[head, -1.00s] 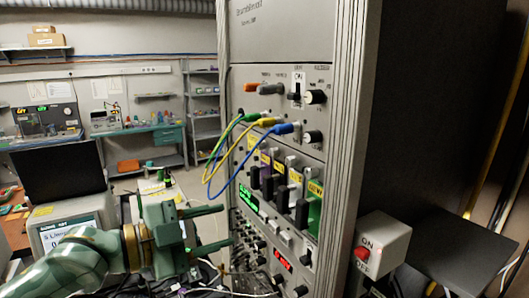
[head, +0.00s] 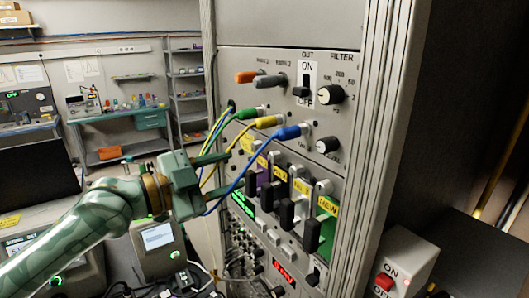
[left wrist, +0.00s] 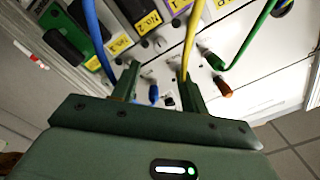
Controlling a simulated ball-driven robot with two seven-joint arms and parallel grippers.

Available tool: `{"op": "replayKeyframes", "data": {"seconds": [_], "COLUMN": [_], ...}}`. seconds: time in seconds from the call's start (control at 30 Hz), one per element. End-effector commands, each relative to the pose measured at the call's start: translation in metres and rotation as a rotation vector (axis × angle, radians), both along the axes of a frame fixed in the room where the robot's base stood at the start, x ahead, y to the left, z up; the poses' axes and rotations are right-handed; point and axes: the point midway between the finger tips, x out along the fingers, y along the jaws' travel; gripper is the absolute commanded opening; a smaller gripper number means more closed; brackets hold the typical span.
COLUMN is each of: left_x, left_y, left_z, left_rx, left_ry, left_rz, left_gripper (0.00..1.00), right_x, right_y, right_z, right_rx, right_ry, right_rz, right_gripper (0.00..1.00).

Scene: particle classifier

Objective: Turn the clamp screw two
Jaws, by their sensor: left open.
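The rack panel (head: 300,130) carries a row of modules with black handles, yellow labels and small grey clamp screws at their upper ends. The label NO.2 (left wrist: 147,22) reads clearly in the left wrist view. The grey screw at the upper end beside it, apparently clamp screw two (head: 275,157), shows in the head view. My left gripper (head: 234,170) is open and empty, its fingers pointing at the panel just left of the module row. In the left wrist view its fingertips (left wrist: 158,75) frame plug ends beyond them. My right gripper is not in view.
Green, yellow (head: 268,121) and blue (head: 290,131) cables hang from the panel and loop past my left fingers. The yellow cable runs beside one finger in the left wrist view. An ON/OFF box (head: 405,258) with a red switch stands at lower right.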

Motion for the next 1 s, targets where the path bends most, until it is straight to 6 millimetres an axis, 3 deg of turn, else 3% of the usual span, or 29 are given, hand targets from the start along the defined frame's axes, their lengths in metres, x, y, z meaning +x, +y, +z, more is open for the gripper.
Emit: {"op": "replayKeyframes", "data": {"seconds": [0.1,0.3,0.5,0.8,0.97,1.0], "left_x": [0.018,0.041,0.052,0.054,0.054,0.054], "left_y": [-0.027,-0.059,-0.074,-0.075,-0.075,-0.075], "left_z": [0.004,0.002,0.000,-0.001,-0.001,-0.001], "left_rx": [-0.004,-0.001,0.001,0.001,0.001,0.001], "left_ry": [0.002,0.002,0.000,0.001,0.001,0.001], "left_rz": [-0.002,-0.001,0.001,0.000,0.000,0.000], "left_gripper": [0.44,0.44,0.44,0.44,0.00,0.00], "right_x": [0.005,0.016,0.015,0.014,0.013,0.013], "right_y": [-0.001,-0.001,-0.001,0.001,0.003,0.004], "right_z": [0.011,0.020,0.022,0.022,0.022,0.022], "right_rx": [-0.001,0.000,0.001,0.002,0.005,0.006], "right_ry": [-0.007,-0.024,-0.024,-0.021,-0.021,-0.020], "right_rz": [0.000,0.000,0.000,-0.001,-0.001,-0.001], "right_gripper": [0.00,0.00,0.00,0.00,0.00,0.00]}}
